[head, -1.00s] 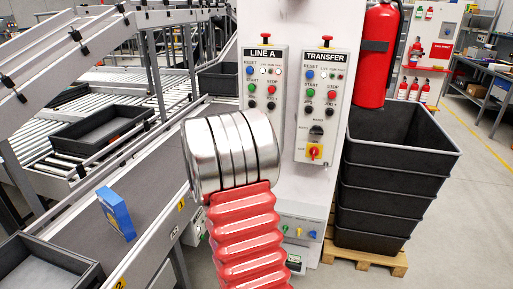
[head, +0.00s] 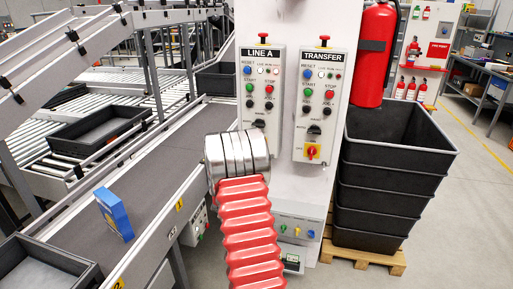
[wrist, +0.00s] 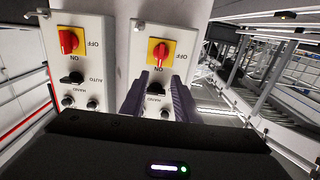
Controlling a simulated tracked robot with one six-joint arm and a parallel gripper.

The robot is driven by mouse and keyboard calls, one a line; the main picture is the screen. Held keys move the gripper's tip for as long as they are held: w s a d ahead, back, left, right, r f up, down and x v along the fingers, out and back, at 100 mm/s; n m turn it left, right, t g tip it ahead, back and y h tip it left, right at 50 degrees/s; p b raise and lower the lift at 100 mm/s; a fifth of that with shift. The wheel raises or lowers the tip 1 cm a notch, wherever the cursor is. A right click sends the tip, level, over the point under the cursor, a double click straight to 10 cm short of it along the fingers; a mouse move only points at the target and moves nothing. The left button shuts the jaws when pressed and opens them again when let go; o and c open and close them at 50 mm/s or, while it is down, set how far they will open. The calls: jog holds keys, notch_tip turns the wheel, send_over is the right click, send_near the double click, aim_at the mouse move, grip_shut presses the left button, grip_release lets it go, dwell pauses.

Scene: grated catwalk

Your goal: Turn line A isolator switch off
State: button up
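The LINE A panel (head: 262,112) hangs on the white column in the head view. Its lower part is hidden there behind my arm. In the wrist view, which is turned over, the LINE A isolator switch (wrist: 160,51) is a red knob on a yellow plate, on the right-hand panel, with OFF printed beside it. My gripper (wrist: 160,78) is open, with its two dark fingers apart in front of that panel. The fingertips lie just below the red knob in the picture, and nothing is between them in their grip. Contact with the panel cannot be told.
The TRANSFER panel (head: 320,107) with its own red-and-yellow isolator (head: 312,151) is close beside. A fire extinguisher (head: 376,55) and stacked black bins (head: 392,170) stand to the right. A conveyor (head: 150,175) carrying a blue box (head: 114,214) runs on the left.

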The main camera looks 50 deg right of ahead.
jog(key=x, duration=1.3)
jog(key=shift+d, duration=0.2)
jog(key=shift+w, duration=0.1)
jog(key=shift+c, duration=0.3)
grip_shut()
